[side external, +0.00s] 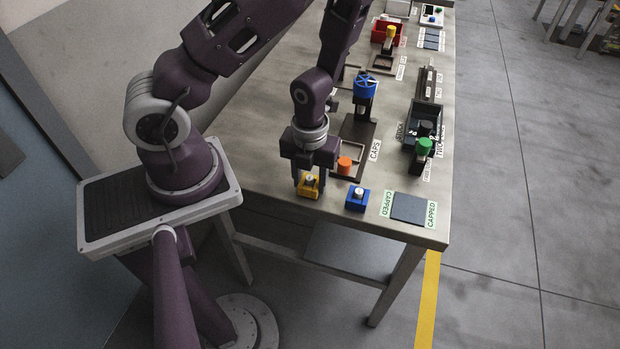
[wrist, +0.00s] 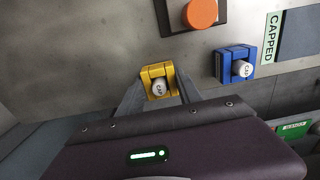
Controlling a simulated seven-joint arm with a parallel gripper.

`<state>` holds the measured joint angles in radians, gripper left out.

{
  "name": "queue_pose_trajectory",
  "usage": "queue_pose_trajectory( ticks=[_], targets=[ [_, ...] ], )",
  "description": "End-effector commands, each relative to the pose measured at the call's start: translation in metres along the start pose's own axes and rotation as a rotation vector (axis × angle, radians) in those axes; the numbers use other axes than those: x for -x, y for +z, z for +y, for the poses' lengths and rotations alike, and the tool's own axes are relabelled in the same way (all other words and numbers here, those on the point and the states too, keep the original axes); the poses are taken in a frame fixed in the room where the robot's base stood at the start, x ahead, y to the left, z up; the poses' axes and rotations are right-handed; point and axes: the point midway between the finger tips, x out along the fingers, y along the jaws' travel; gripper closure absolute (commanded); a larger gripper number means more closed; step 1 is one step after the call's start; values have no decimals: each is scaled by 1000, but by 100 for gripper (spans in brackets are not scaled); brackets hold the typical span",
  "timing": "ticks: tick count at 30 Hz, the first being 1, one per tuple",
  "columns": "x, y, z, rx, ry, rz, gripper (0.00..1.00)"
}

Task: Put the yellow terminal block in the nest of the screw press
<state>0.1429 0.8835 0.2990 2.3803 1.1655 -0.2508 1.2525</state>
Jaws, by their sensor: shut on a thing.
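The yellow terminal block (side external: 308,188) is near the front edge of the bench, with a round white-grey piece in its top; it also shows in the wrist view (wrist: 146,73). My gripper (side external: 311,184) points down over it and is shut on it, with a finger on each side in the wrist view (wrist: 158,88). I cannot tell whether the block touches the bench. The screw press (side external: 365,90), with a blue handwheel, stands farther back on a dark base. Its nest is too small to make out.
A blue block (side external: 357,199) with a white top stands to the right of my gripper. An orange cap (side external: 345,165) sits in a tray labelled CAPS. A dark pad (side external: 408,208) marked CAPPED lies at the front right. A dark bin (side external: 412,130) stands along the right edge.

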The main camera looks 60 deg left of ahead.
Motion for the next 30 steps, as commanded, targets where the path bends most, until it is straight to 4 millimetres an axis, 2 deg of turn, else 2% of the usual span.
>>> queue_pose_trajectory(
  ticks=[8,9,12,22,30],
  targets=[
    [-3,0,0,-1,1,1,99],
    [-3,0,0,-1,1,1,53],
    [-3,0,0,0,1,1,37],
    [-4,0,0,-1,1,1,37],
    [23,-1,-2,5,-4,4,37]
  ],
)
